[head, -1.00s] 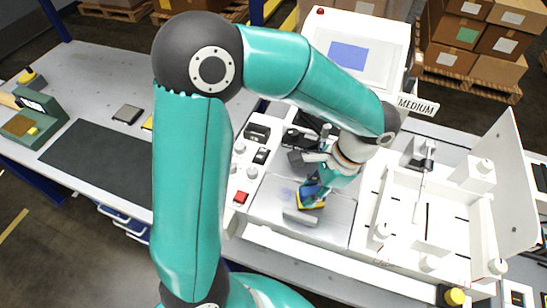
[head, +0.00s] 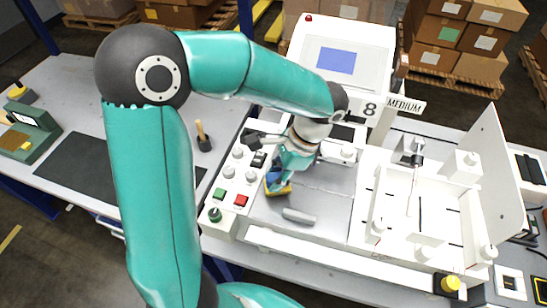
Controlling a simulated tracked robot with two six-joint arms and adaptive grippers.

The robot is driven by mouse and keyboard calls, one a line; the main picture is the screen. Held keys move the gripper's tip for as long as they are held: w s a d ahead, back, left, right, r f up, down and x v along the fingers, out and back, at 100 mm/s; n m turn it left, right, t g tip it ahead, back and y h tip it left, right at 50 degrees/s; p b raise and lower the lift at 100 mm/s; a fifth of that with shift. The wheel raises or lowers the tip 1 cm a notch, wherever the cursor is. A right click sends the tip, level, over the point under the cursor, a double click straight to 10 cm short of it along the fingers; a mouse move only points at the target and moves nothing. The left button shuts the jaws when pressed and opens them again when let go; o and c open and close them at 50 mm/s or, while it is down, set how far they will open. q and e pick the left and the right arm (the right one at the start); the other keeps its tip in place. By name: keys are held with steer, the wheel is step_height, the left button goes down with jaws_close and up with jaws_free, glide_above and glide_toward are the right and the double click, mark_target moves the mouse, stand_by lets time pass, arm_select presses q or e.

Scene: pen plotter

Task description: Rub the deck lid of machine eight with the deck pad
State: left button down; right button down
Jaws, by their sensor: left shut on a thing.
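Machine eight (head: 345,52) is the white plotter with an "8" and a "MEDIUM" sign. Its deck lid (head: 328,205) is a flat grey metal plate with a short bar handle (head: 299,215) near the front edge. My left gripper (head: 279,179) is shut on the deck pad (head: 277,189), a small blue and yellow block. The pad is down at the left end of the lid and appears to touch it. The gripper and forearm hide part of the pad and the lid behind it. My right gripper is not in view.
A control strip with knobs, a green button (head: 219,194) and a red button (head: 241,200) borders the lid on the left. A white open tray (head: 425,205) with posts and an upright panel (head: 491,180) stand right. A wooden-handled tool (head: 202,136) stands on the table.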

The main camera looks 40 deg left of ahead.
arm_select(q)
steer(key=shift+r+p, duration=0.35)
steer(key=shift+r, duration=2.6)
steer(key=shift+d, duration=0.1)
